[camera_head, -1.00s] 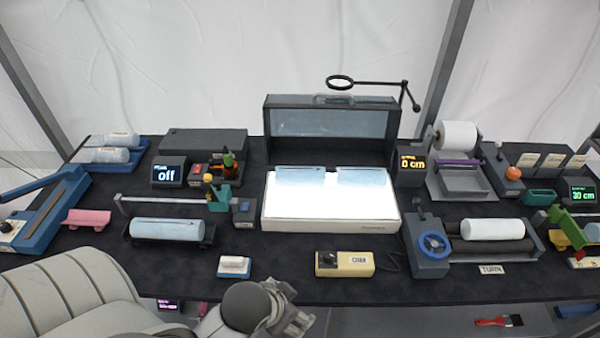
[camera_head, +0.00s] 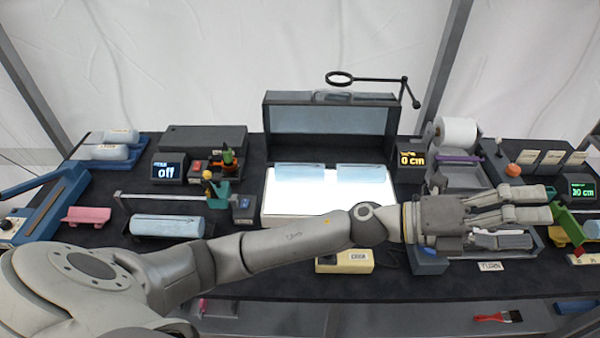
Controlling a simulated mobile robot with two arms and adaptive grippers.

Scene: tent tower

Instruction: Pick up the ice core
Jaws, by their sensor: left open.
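Several pale blue ice cores are in view. One ice core (camera_head: 167,226) lies on a dark cradle at the left of the table, and two more (camera_head: 121,137) lie on a blue tray at the far left. Another (camera_head: 593,230) is cut off by the right edge. My left gripper (camera_head: 541,214) is open, reaching across the right side with its fingers pointing right. It hangs over the roller stand (camera_head: 428,262) and hides the core seen there earlier. I cannot tell whether it touches that core. My right gripper is not in view.
A lit white light table (camera_head: 285,210) stands in the middle, behind my arm. A yellow box (camera_head: 345,262) is close to my forearm. A green-and-yellow holder (camera_head: 568,222) is just beyond my fingertips. The table's front edge is mostly clear.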

